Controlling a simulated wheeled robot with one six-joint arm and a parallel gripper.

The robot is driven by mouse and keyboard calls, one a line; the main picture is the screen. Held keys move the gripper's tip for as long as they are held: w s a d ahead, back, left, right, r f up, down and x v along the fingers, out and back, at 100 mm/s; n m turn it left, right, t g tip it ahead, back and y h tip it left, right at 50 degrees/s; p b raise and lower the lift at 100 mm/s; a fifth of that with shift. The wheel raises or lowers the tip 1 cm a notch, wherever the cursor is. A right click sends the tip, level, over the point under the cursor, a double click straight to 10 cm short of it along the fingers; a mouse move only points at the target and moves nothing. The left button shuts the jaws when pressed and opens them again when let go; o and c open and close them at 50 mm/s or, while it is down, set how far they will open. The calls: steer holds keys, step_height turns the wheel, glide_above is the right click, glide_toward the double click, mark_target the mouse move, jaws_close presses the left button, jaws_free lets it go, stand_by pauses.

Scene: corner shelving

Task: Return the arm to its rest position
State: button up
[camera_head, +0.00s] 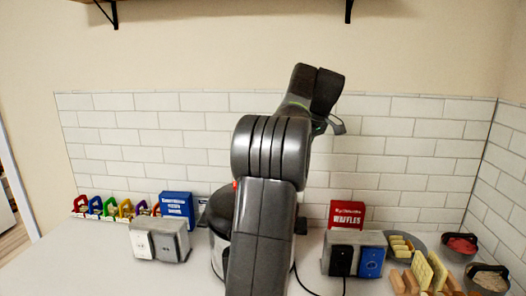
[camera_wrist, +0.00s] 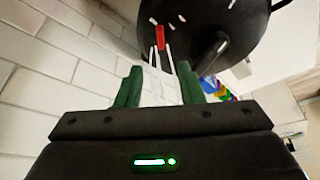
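My arm rises through the middle of the head view and bends at a high joint. Its end is mostly hidden behind my own links there. My gripper (camera_wrist: 160,76) shows in the wrist view with two green fingers standing apart. Pale thin shapes show between the fingers, and I cannot tell what they are. I see no clearly held object. A dark round appliance (camera_wrist: 205,22) with a red part lies beyond the fingertips. In the head view this appliance (camera_head: 221,205) stands on the counter, partly hidden behind my arm.
The counter (camera_head: 90,262) holds a blue box (camera_head: 177,206), a red waffles box (camera_head: 346,214), outlet blocks (camera_head: 171,240) (camera_head: 341,260), several coloured clip-like items (camera_head: 110,207) and food bowls (camera_head: 488,279) at right. Tiled walls (camera_head: 400,145) stand behind and right; a bracketed shelf hangs above.

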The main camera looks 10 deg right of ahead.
steer(key=p+x, duration=0.1)
steer(key=x, duration=1.3)
steer(key=shift+r+p, duration=0.1)
steer(key=shift+p, duration=0.2)
steer(key=shift+r, duration=0.15)
